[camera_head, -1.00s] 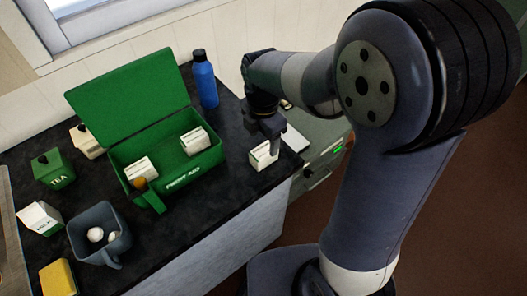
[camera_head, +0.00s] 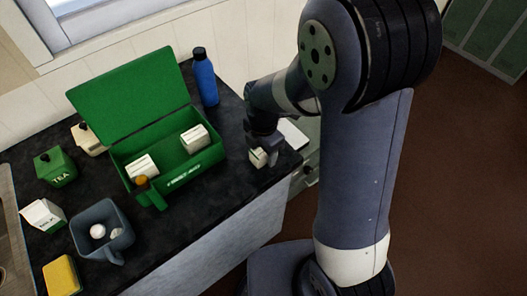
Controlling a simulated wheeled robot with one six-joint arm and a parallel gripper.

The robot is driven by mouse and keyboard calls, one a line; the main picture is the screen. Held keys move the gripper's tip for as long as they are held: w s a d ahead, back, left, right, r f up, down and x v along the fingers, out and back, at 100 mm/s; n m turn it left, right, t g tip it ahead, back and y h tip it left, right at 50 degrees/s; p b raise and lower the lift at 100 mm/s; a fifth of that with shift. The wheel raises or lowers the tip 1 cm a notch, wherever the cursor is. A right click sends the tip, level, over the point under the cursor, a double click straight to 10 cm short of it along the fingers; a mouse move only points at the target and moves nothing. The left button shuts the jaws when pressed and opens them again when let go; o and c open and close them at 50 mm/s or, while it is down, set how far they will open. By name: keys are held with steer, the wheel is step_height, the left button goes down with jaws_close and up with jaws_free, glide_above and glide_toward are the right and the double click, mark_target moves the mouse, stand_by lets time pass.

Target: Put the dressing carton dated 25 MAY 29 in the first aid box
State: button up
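The green first aid box (camera_head: 186,176) stands open on the dark counter, its lid (camera_head: 135,95) raised at the back. Two white cartons sit inside it, one at the left (camera_head: 141,166) and one at the right (camera_head: 195,138). Another white carton (camera_head: 257,158) is at the counter's right part, at my gripper (camera_head: 262,154). My gripper points down, with a finger showing beside the carton and hiding part of it. Whether the fingers press on it, and whether it is off the counter, I cannot tell. No date is legible on any carton.
A blue bottle (camera_head: 205,77) stands behind the box's right side. An orange-topped green item (camera_head: 148,192) is at the box's front. Left are a tea canister (camera_head: 55,167), milk carton (camera_head: 43,215), grey mug (camera_head: 101,229) and yellow block (camera_head: 61,277). A white flat item (camera_head: 293,134) lies right.

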steer(key=c, duration=0.9)
